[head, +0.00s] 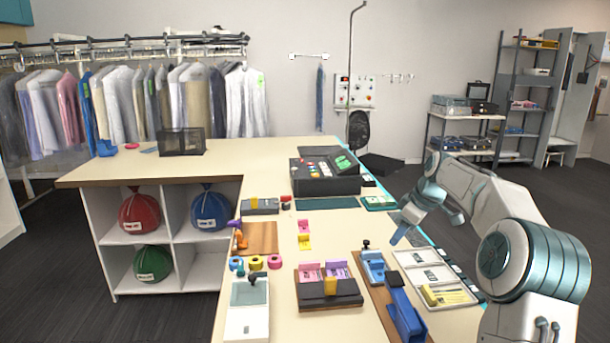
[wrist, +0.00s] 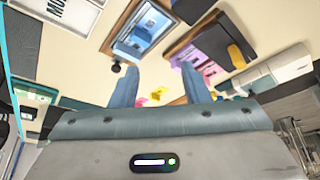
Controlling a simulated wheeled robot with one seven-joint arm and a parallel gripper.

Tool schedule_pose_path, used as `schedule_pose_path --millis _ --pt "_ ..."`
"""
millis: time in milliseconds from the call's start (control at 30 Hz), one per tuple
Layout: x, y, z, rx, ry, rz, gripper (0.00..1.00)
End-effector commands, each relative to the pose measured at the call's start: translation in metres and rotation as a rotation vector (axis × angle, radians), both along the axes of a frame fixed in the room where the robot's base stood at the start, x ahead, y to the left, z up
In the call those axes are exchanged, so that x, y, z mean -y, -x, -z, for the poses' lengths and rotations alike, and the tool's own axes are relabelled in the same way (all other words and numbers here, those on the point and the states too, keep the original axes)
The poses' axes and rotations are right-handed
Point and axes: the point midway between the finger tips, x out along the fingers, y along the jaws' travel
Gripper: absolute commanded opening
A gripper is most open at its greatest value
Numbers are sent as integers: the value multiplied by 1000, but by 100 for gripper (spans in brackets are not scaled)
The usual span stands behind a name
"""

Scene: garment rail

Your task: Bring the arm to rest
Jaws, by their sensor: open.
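My gripper (head: 400,235) hangs over the right part of the counter, with my arm bent out from the right side. In the wrist view its two blue-grey fingers (wrist: 158,85) stand apart with nothing held between them. Small yellow and pink pieces show beyond the gap, well away from the fingers. In the head view the gripper is above the area between a blue holder (head: 373,267) and a dark green mat (head: 377,203). Its exact height over the counter is hard to tell.
On the counter (head: 283,303) stand a dark cash register (head: 325,176), a wooden-based card holder (head: 328,289), a blue stapler-like tool (head: 404,315) and a white sectioned tray (head: 437,278). A tall hooked pole (head: 350,70) rises behind. Dark floor is free right of the counter.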

Motion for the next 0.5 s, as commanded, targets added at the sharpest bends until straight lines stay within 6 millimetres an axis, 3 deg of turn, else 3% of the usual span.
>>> schedule_pose_path --millis 267,500 --pt "-29 22 -8 -33 40 40 42" --pt "-51 52 -14 -64 84 110 42"
